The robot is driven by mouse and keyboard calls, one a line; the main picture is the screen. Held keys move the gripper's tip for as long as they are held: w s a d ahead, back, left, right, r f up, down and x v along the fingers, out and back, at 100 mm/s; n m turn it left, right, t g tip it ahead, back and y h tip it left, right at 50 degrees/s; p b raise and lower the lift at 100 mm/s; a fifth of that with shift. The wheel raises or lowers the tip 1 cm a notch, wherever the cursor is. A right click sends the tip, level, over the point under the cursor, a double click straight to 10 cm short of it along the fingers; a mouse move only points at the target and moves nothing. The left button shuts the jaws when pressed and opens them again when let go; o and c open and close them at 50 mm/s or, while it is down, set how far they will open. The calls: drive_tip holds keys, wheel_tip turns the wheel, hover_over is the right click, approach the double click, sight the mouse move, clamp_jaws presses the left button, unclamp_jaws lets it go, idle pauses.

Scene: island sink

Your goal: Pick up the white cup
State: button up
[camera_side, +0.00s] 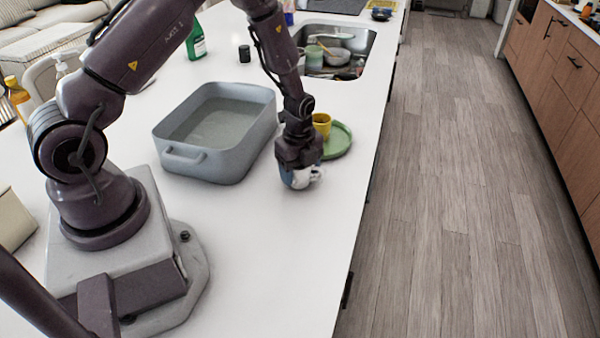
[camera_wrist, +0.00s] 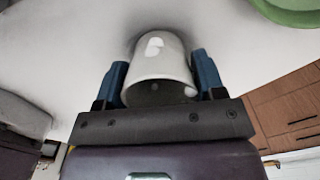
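The white cup (camera_side: 300,178) is at my gripper's tips above or on the counter in the side view, with its handle towards the right. My gripper (camera_side: 298,172) points down over it and hides its upper part. In the wrist view the cup (camera_wrist: 160,68) sits between the two blue fingers of my gripper (camera_wrist: 161,78), one on each side. The fingers are very close to the cup's walls. I cannot tell whether they press on it, nor whether the cup touches the counter.
A grey-blue basin (camera_side: 192,160) stands left of my gripper. Behind the gripper are a green plate (camera_side: 340,142) and a yellow cup (camera_side: 322,120). The sink (camera_side: 355,42) holds dishes at the back. The counter in front is clear; its right edge is near.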

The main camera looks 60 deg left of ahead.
drive_tip(key=shift+c, duration=1.1)
